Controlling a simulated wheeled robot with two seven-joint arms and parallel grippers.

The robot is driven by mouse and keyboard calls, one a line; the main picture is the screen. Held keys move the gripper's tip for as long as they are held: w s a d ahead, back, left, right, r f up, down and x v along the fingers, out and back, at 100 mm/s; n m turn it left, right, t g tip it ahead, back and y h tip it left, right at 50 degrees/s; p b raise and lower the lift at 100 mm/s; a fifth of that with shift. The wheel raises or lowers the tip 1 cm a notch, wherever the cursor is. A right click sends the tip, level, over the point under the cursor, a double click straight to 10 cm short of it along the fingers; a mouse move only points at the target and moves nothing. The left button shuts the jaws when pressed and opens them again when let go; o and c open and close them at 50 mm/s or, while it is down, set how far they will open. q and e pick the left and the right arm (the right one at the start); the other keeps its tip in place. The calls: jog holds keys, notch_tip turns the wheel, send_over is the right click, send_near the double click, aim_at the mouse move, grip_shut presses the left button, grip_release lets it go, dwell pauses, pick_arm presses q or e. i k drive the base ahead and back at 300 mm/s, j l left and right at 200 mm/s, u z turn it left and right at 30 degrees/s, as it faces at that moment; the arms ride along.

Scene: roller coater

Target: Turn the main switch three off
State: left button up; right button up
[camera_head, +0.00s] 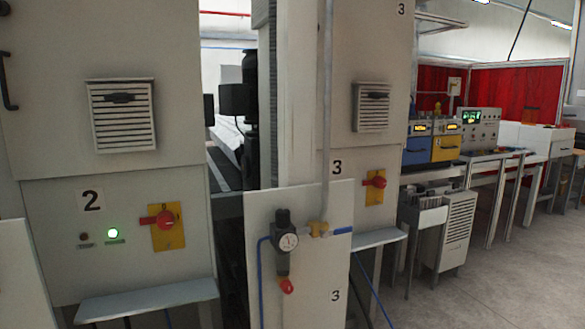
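Neither of my grippers shows in the head view.
A panel with a pressure gauge (289,241) and blue hoses stands in front, left of switch three. Grey ledges (378,239) jut out below both switches. A workbench with blue and yellow units (446,148) stands right. Open floor (480,290) lies at the lower right.

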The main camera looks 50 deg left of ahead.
aim_at(379, 182)
jog(key=i+l+u, duration=0.15)
jog(key=u, duration=1.4)
jog(key=i+l+z, duration=0.1)
jog(key=z, duration=0.4)
